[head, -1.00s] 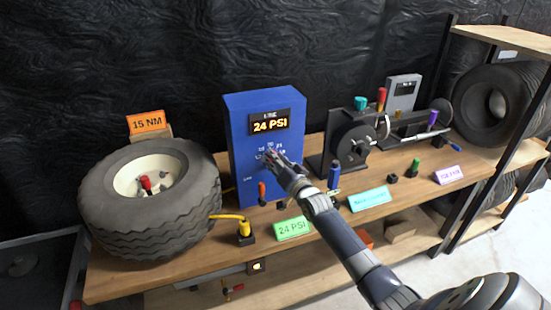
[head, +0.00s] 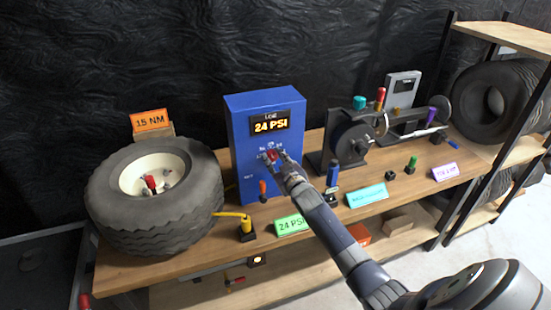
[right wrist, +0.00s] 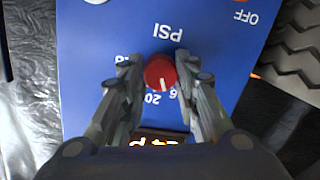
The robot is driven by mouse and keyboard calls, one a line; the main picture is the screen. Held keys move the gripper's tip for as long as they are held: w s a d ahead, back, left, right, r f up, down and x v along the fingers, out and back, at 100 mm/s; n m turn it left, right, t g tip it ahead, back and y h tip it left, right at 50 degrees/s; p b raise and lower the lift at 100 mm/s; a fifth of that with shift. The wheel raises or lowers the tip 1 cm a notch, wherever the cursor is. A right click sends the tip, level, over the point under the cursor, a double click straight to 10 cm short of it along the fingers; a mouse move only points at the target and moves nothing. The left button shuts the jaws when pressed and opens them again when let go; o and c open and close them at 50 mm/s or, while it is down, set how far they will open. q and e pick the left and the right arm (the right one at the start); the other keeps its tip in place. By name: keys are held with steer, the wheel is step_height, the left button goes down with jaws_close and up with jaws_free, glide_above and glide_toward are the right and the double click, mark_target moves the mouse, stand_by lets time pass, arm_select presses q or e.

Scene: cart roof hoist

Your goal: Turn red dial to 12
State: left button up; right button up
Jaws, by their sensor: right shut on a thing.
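The red dial (right wrist: 160,73) sits on the front of the blue box (head: 239,118), among printed numbers. In the right wrist view the panel appears upside down, and the dial's white mark points down towards the 20 and the partly hidden 16. My right gripper (head: 271,155) is shut on the dial, with one finger on each side of it; both fingers also show in the right wrist view (right wrist: 158,80). The box's display (head: 269,123) reads 24 PSI. The 12 is not readable. My left gripper is out of view.
A large tyre (head: 115,205) lies left of the box, with an orange 15 NM sign (head: 150,120) behind it. A yellow connector (head: 247,229) and green 24 PSI card (head: 292,226) are in front. A black machine (head: 348,142) stands to the right on the wooden bench (head: 190,262).

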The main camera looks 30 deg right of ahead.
steer(key=shift+a+n+h, duration=0.1)
steer(key=shift+n+h, duration=0.2)
steer(key=shift+n, duration=0.9)
steer(key=n, duration=0.2)
steer(key=shift+f+n+b, duration=0.1)
steer(key=shift+n+b, duration=0.2)
steer(key=n+h+b, duration=0.1)
steer(key=n, duration=0.2)
steer(key=shift+n, duration=0.4)
steer(key=shift+a+n+b, duration=0.1)
steer(key=shift+n+b, duration=0.5)
steer(key=shift+n, duration=0.6)
steer(key=shift+h, duration=0.4)
steer(key=o, duration=1.1)
steer(key=shift+w, duration=0.1)
